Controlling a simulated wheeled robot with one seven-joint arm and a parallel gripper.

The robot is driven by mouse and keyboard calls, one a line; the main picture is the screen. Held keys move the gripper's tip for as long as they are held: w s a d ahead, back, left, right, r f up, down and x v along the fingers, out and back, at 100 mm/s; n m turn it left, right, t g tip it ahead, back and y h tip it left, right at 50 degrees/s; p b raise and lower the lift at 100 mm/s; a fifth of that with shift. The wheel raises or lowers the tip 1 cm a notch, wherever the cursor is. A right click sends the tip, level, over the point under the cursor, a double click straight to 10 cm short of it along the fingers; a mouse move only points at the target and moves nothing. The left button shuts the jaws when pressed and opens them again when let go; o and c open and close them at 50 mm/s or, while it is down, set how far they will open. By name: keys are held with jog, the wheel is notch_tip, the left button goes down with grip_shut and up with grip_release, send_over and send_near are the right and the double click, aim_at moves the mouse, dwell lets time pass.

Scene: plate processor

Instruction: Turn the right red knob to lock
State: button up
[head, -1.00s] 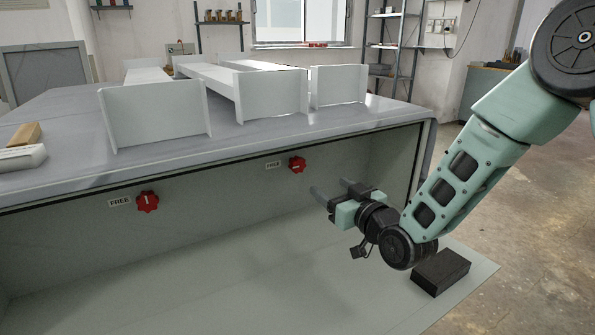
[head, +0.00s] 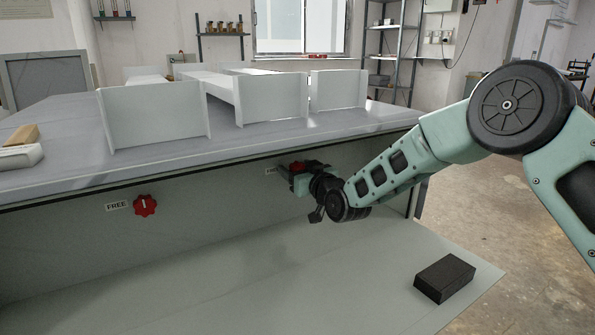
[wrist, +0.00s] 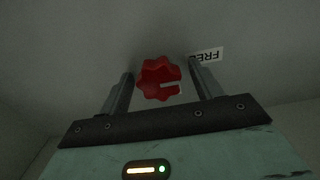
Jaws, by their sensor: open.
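The right red knob (wrist: 155,80) sits on the grey panel under the tabletop. In the wrist view it lies between my two open fingers, closer to the left one, with a gap on the right. My gripper (wrist: 164,85) is open around or just in front of it; I cannot tell the depth. In the head view my gripper (head: 287,172) covers most of the right knob (head: 297,166). The label beside it (wrist: 207,55) reads FREE and shows upside down in the wrist view. The left red knob (head: 145,205) has its own FREE label (head: 117,206).
The tabletop edge (head: 200,172) runs just above the knobs and my gripper. White bracket-shaped parts (head: 155,115) stand on the table. A black block (head: 444,278) lies on the lower panel at right. The space below the knobs is clear.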

jog(key=c, duration=1)
jog(key=shift+o, duration=0.2)
jog(key=shift+w+m, duration=0.1)
jog(key=shift+m, duration=0.3)
jog(key=m, duration=0.4)
jog(key=shift+d+f, duration=0.1)
jog(key=m+b, duration=0.1)
jog(key=m, duration=0.3)
jog(key=shift+w+m, duration=0.1)
jog(key=shift+m, duration=0.2)
jog(key=m, duration=0.4)
jog(key=shift+d+f+b, duration=0.1)
jog(key=shift+f+b, duration=0.05)
jog(key=shift+b, duration=0.15)
jog(key=shift+f+m+b, duration=0.1)
jog(key=shift+m+b, duration=0.25)
jog(key=shift+m, duration=1.85)
